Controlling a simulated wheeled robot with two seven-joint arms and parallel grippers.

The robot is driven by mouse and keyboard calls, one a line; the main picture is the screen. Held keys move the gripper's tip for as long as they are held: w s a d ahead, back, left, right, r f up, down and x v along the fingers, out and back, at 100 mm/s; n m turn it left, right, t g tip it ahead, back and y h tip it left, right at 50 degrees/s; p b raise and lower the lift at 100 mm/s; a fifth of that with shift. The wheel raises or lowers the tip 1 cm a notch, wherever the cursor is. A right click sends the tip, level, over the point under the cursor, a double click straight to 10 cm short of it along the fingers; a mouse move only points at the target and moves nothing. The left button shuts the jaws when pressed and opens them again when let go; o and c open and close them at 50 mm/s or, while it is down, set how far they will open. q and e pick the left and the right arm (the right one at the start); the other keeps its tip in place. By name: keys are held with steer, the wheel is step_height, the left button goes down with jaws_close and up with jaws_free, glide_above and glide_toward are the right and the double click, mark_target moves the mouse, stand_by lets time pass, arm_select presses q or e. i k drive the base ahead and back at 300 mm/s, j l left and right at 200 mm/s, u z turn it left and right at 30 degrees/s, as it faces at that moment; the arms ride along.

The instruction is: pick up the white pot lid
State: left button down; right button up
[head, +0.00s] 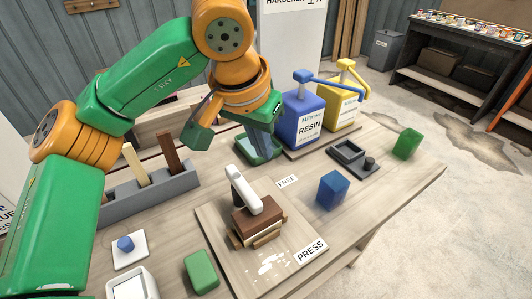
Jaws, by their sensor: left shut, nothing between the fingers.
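The white pot lid (130,250) is a flat white square with a blue knob. It lies on the table at the lower left, just behind a white open pot (133,287) that the bottom edge of the view cuts off. My left gripper (260,146) points down at the back of the table, over or in a green tray (272,154), well to the right of and behind the lid. It is shut and holds nothing. Its fingertips are partly lost against the tray. My right gripper is not in view.
A grey rack (150,193) with upright wooden strips stands behind the lid. A press board (290,235) with a brown block stack and white handle is to its right. A green block (201,270) lies between. Resin (303,118) and yellow (343,103) jugs stand at the back.

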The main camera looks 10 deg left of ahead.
mark_target(127, 250)
steer(key=k, duration=1.5)
